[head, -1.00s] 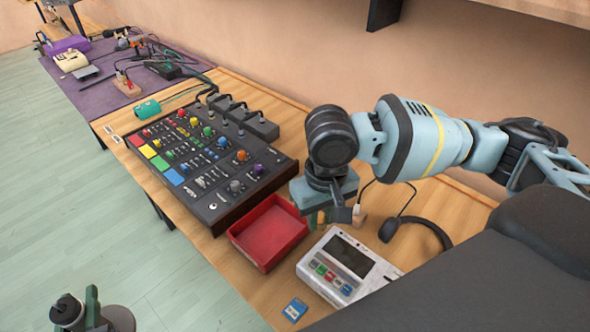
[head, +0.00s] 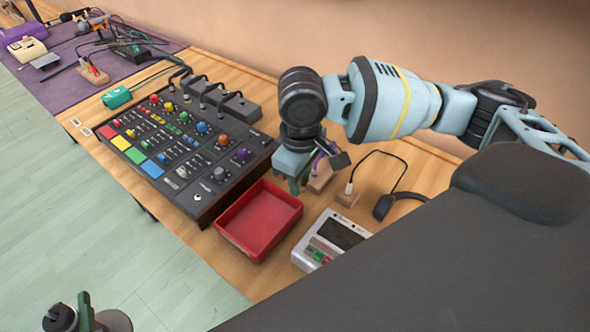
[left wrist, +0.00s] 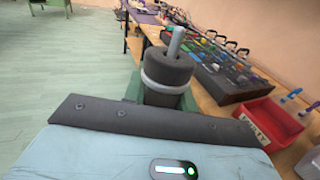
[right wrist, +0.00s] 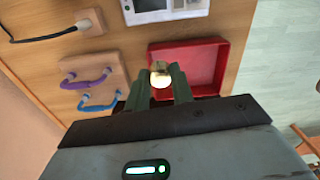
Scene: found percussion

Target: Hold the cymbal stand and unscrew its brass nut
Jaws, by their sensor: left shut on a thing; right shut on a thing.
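The cymbal stand's top (left wrist: 166,75) fills the middle of the left wrist view. It is a dark cylinder with a pale ring and a bare metal rod; no nut shows on the rod. My left gripper (head: 84,312), at the bottom left of the head view, is shut on the stand. The brass nut (right wrist: 160,78) shows between the fingertips of my right gripper (right wrist: 160,84), which is shut on it. In the head view my right gripper (head: 297,182) is over the bench by the red tray's back corner, and the nut is hidden there.
The red tray (head: 225,236) is empty as far as I can see. A mixer (head: 195,203) stands left of it, a white device (head: 322,240) right. A wooden block with purple and blue handles (right wrist: 90,75) is beside my right gripper. Green floor (head: 60,210) is clear.

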